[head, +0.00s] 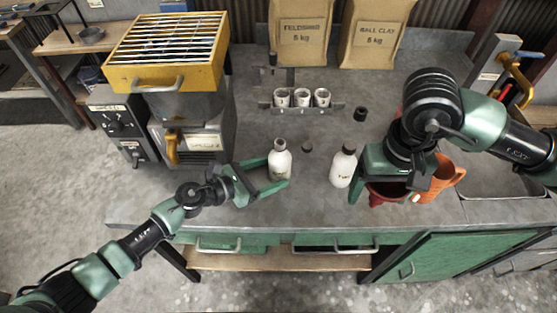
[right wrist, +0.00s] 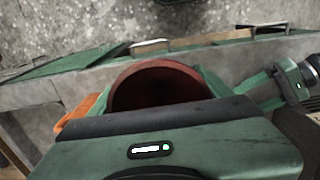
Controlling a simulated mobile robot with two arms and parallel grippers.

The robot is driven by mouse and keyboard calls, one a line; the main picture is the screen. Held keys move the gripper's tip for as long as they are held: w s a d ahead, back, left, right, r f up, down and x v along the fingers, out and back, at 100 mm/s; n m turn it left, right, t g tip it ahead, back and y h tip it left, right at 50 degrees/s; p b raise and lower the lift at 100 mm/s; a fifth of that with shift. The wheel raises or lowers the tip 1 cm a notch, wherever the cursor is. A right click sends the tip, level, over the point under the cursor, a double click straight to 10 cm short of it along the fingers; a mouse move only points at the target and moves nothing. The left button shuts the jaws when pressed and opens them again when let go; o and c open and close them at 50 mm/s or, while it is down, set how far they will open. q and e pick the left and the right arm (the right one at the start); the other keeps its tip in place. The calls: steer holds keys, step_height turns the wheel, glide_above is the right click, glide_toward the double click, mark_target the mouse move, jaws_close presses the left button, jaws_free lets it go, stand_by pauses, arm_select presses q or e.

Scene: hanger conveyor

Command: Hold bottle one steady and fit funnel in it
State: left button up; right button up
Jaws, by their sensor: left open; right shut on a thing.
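A white bottle (head: 279,161) stands upright on the grey bench, between the spread fingers of my left gripper (head: 268,177). The left fingers are open around it, and I cannot tell whether they touch it. My right gripper (head: 390,186) is shut on a dark red funnel (head: 385,194) near the bench's front edge. In the right wrist view, the funnel (right wrist: 165,85) shows its wide round mouth; its spout is hidden.
An orange jug (head: 447,178) stands just right of the right gripper. A rack with several white cups (head: 302,98) and a small black cylinder (head: 360,114) are behind the bottles. A small dark cap (head: 307,147) lies between the bottles. A yellow-topped machine (head: 168,50) fills the left back.

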arm_select(q)
steer(key=shift+x, duration=0.9)
arm_select(e)
steer(key=shift+s+f, duration=0.2)
steer(key=shift+s, duration=0.1)
arm_select(q)
steer(key=shift+d, duration=0.25)
arm_select(e)
steer(key=shift+w, duration=0.1)
steer(key=shift+f, duration=0.1)
arm_select(q)
steer(key=c, duration=0.9)
